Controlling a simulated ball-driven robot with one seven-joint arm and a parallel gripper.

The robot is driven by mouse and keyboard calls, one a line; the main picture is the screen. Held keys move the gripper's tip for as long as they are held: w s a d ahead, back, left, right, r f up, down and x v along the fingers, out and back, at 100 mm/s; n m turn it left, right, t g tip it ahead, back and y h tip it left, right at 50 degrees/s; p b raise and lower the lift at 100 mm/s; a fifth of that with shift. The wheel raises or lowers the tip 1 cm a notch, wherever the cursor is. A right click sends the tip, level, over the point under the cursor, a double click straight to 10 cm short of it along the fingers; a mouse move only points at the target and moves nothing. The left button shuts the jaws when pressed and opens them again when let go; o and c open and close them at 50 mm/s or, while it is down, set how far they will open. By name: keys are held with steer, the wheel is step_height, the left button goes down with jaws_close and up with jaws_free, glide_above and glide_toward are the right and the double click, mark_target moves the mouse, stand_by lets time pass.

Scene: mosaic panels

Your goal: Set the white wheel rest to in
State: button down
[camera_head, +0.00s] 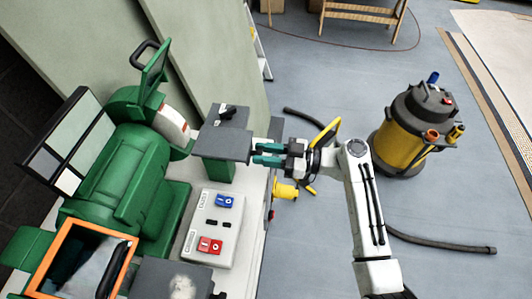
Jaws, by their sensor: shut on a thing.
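The green bench grinder (128,175) stands on the bench at the left. Its white wheel (171,121) shows at the upper right of the grinder, partly covered by a green guard. The white wheel rest (221,146) is a flat grey plate on a green support, in front of that wheel. A small gap seems to lie between plate and wheel; its width is hard to tell. My gripper (256,153), with teal fingers, reaches in from the right and is shut on the plate's right edge. The exact contact is small in this view.
A switch box (212,229) with blue and red buttons sits on the bench below the rest. An orange-framed shield (84,262) is at the lower left. A yellow and black vacuum (404,133) stands on the floor at right, with its hose (440,244) nearby.

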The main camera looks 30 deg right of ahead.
steer(key=shift+w+a+f+b, duration=0.2)
steer(key=shift+w+a+b, duration=0.25)
steer(key=shift+a+b, duration=0.2)
steer(key=shift+w+a+r, duration=0.1)
steer(key=shift+w+a, duration=0.05)
steer(key=shift+r, duration=0.15)
steer(key=c, duration=0.8)
jaws_free()
steer(key=shift+a, duration=0.1)
steer(key=shift+s+d+b, duration=0.25)
steer(key=shift+d+b, duration=0.05)
steer(key=shift+d, duration=0.15)
steer(key=b+v, duration=0.2)
steer(key=v, duration=0.7)
steer(key=shift+s+d, duration=0.25)
